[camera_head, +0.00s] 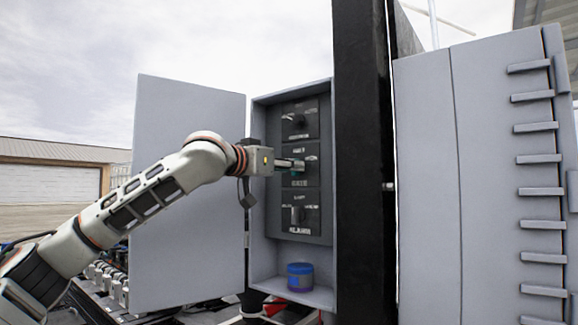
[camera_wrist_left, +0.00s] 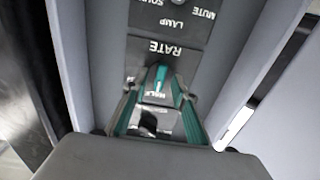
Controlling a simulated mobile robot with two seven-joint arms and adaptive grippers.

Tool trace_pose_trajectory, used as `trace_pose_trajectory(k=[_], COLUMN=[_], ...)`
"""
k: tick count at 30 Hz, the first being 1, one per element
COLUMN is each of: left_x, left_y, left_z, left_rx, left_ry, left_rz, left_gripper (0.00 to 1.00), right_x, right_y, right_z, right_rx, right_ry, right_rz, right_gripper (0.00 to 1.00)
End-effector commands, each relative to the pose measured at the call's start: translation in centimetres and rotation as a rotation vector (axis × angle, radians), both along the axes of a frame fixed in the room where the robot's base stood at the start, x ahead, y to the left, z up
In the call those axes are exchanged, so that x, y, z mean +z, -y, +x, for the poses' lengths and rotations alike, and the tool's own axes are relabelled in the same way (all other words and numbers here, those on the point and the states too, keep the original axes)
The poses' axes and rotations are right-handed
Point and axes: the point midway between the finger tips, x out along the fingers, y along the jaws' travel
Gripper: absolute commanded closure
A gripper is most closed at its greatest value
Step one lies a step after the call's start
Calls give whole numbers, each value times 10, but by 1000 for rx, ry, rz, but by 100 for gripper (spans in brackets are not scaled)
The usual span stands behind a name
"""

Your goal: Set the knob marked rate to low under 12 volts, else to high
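The rate knob (camera_wrist_left: 158,76) is on the middle module of a dark panel (camera_head: 316,222) inside a grey cabinet. Its RATE label reads upside down in the left wrist view. My left gripper (camera_head: 298,165) reaches the middle module from the left. In the wrist view its teal-lined fingers (camera_wrist_left: 158,90) stand apart, one on each side of the knob. Whether they touch it I cannot tell. A mark beside the knob lies between the fingers, too small to read surely. The knob's setting is unclear. No voltage reading is visible. My right gripper is not in view.
An upper knob (camera_head: 298,119) and a lower knob (camera_head: 297,214) sit above and below. The cabinet door (camera_head: 187,190) stands open at left. A blue jar (camera_head: 300,277) stands on the cabinet floor. A black post (camera_head: 362,160) and a grey finned box (camera_head: 480,190) are at right.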

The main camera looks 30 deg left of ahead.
Motion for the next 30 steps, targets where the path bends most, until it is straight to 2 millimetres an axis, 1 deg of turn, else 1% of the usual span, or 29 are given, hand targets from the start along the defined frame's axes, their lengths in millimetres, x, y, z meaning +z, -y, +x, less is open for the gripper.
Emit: trace_pose_trajectory(k=[3,9,10,11,12,13,23,30], left_x=[0,0,0,0,0,0,0,-1], left_y=[0,0,0,0,0,0,0,0], left_z=[4,4,4,4,4,4,4,4], left_rx=[0,0,0,0,0,0,0,0], left_ry=[0,0,0,0,0,0,-1,-11], left_rz=[1,1,1,1,1,1,-15,-112], left_gripper=[73,73,78,86,96,100,100,100], right_x=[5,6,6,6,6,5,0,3], right_y=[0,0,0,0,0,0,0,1], right_z=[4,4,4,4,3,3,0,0], right_rx=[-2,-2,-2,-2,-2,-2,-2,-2], right_ry=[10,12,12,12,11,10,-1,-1], right_rz=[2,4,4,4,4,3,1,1], right_gripper=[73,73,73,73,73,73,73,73])
